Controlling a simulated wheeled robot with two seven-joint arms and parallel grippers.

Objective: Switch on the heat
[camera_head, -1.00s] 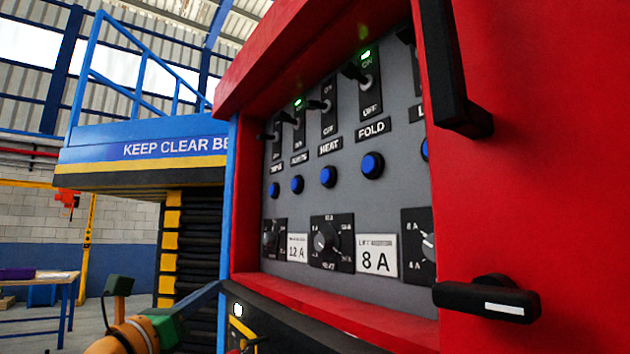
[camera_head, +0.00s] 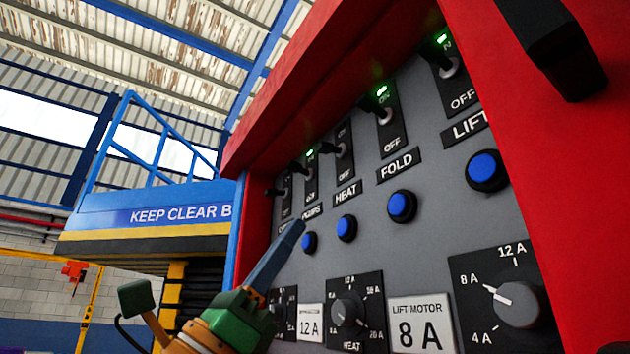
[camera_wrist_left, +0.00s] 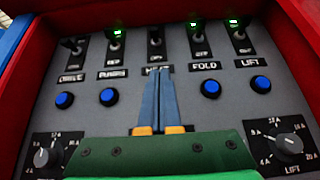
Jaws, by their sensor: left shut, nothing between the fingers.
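The HEAT switch (camera_head: 343,150) is a small toggle on a black plate, with its label (camera_head: 347,193) and a blue button (camera_head: 346,228) below. It also shows in the left wrist view (camera_wrist_left: 157,45). No green lamp shows lit on it; its lever position is hard to tell. My left gripper (camera_head: 296,228) is shut and empty, in front of the panel's lower left in the head view. In the left wrist view its fingers (camera_wrist_left: 157,75) point up at the HEAT column, just below the switch, partly covering its label and hiding its button. My right gripper is out of view.
Neighbouring toggles FOLD (camera_head: 384,112) and LIFT (camera_head: 445,62) have green lamps lit, as does PUMPS (camera_wrist_left: 115,42). Rotary knobs, including one marked HEAT (camera_head: 347,312), sit low on the grey panel. A red housing (camera_head: 300,80) frames it, with a black handle (camera_head: 555,50) at right.

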